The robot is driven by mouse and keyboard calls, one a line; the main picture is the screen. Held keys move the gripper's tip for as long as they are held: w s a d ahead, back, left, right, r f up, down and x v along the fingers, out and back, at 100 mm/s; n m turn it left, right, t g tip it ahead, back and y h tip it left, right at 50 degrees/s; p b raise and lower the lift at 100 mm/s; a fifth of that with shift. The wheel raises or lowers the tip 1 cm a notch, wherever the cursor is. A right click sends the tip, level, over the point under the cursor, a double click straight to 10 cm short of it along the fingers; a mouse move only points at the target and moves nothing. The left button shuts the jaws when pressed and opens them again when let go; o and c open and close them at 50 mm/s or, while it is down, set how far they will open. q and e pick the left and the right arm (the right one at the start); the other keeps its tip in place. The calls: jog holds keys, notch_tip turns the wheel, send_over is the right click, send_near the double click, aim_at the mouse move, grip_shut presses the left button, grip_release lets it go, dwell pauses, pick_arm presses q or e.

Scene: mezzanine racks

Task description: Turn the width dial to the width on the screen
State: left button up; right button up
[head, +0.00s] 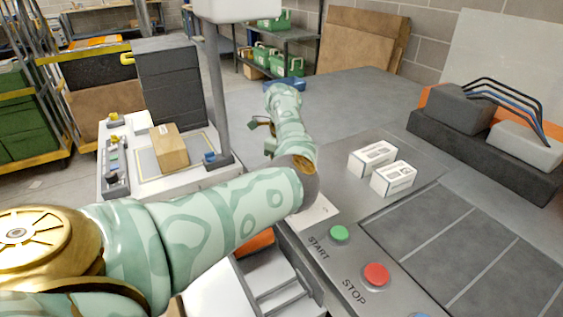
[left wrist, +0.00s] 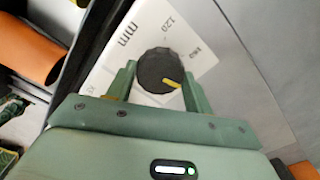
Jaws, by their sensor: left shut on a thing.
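The width dial (left wrist: 154,66) is a dark round knob with a yellow pointer mark, in the left wrist view. It sits on a white scale plate (left wrist: 146,27) marked "mm" and "120", with another number too blurred to read surely. The yellow mark points to the lower right in that view. My left gripper (left wrist: 160,80) is shut on the dial, one finger at each side. In the head view my own left arm hides the dial, and only a white corner of the plate (head: 319,212) shows beside it. No width reading on a screen is visible. My right gripper is not in view.
A green START button (head: 339,233) and a red STOP button (head: 376,274) stand on the grey panel near my arm. Two white boxes (head: 372,158) lie behind them. A cardboard box (head: 169,148) rests on a white bench at left.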

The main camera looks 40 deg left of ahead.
pick_arm(q)
jog(key=m, duration=0.2)
jog(key=m+p, duration=0.1)
jog(key=shift+a+r+m+p, duration=0.1)
jog(key=shift+r+m+p, duration=0.2)
jog(key=shift+m, duration=0.1)
jog(key=m+p, duration=0.2)
jog(key=m, duration=0.2)
jog(key=shift+m, duration=0.3)
jog(key=m+p, duration=0.2)
jog(key=m, duration=0.2)
jog(key=shift+m+p, duration=0.4)
jog(key=shift+m, duration=0.7)
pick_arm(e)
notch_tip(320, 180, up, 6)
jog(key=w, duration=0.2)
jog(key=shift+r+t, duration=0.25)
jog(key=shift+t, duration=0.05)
pick_arm(q)
jog(key=shift+f, duration=0.1)
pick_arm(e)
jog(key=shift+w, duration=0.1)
pick_arm(q)
jog(key=o, duration=1)
jog(key=shift+f, duration=0.1)
jog(key=shift+c, duration=0.2)
